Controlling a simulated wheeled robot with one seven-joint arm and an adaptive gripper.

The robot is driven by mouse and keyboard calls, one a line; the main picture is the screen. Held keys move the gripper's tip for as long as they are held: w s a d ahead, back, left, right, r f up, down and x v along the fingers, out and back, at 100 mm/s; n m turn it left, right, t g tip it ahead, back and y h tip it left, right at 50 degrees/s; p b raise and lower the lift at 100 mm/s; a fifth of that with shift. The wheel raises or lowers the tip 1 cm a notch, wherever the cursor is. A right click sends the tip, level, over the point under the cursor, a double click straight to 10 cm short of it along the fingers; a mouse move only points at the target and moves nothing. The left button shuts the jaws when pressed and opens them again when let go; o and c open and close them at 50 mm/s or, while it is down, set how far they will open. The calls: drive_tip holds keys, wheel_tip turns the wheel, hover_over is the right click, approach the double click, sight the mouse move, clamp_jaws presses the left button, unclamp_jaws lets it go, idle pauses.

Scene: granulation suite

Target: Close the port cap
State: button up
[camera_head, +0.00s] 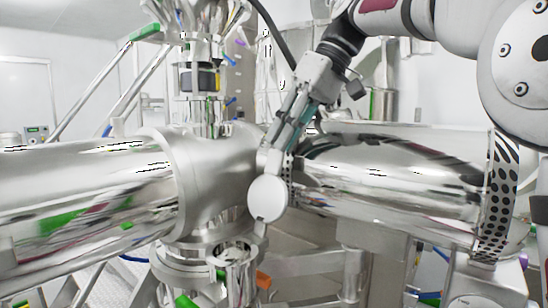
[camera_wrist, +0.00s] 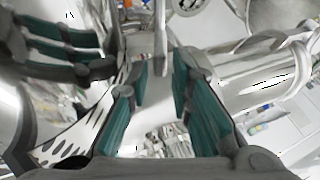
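The port cap (camera_head: 267,198) is a pale, round disc that hangs in front of the steel pipework, with its flat face turned towards the head camera. My gripper (camera_head: 287,143) comes down from the upper right, with its teal-padded fingers just above and to the right of the cap. In the wrist view the two fingers (camera_wrist: 161,75) stand apart with a clear gap between them. A narrow pale bar (camera_wrist: 160,32) shows beyond the fingertips, in line with the gap; I cannot tell whether it is the cap edge-on. The port opening is not clearly visible.
A large polished horizontal vessel (camera_head: 80,192) lies at left, and another steel cylinder (camera_head: 395,180) at right, close to my gripper. A vertical steel column (camera_head: 203,110) rises behind. The polished metal in the wrist view mirrors my fingers (camera_wrist: 60,45).

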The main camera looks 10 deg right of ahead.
sight(274, 157)
drive_tip(key=shift+p+x, duration=0.3)
drive_tip(key=shift+x, duration=2.1)
clamp_jaws()
